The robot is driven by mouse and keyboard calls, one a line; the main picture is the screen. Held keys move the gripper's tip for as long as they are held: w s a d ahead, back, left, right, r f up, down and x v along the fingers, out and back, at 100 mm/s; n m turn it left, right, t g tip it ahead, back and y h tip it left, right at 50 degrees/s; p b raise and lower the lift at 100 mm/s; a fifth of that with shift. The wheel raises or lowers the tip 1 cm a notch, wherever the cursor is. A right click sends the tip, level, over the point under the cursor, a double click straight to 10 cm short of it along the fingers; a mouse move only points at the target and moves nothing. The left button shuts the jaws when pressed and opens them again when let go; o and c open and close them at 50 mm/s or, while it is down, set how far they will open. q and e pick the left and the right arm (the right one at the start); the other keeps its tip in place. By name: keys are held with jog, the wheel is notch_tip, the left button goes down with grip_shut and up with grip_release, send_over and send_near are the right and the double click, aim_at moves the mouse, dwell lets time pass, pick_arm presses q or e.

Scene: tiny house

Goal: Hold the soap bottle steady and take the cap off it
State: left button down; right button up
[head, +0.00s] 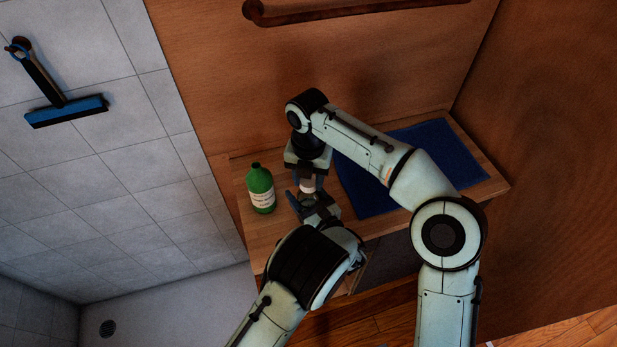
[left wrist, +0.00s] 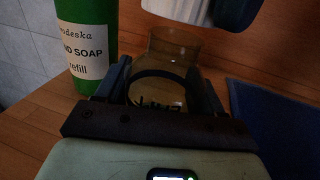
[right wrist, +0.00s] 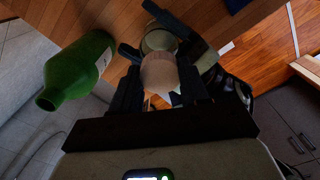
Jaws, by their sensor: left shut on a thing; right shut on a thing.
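The soap bottle (left wrist: 165,85) is see-through amber and stands upright on the wooden counter (head: 245,225). My left gripper (head: 306,205) is shut around its body, one finger on each side. My right gripper (head: 310,178) reaches down from above and is shut on the pale cap (left wrist: 178,8). The cap looks tan in the right wrist view (right wrist: 158,75). In the left wrist view the cap sits just above the open-looking neck and appears apart from it. In the head view my grippers hide most of the bottle.
A green soap refill bottle (head: 261,188) stands just left of my grippers; it shows large in the right wrist view (right wrist: 75,72). A blue mat (head: 440,150) covers the counter's right part. A wooden rail (head: 340,10) is on the wall behind.

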jog(key=shift+r, duration=1.95)
pick_arm(q)
jog(key=shift+c, duration=0.3)
grip_release()
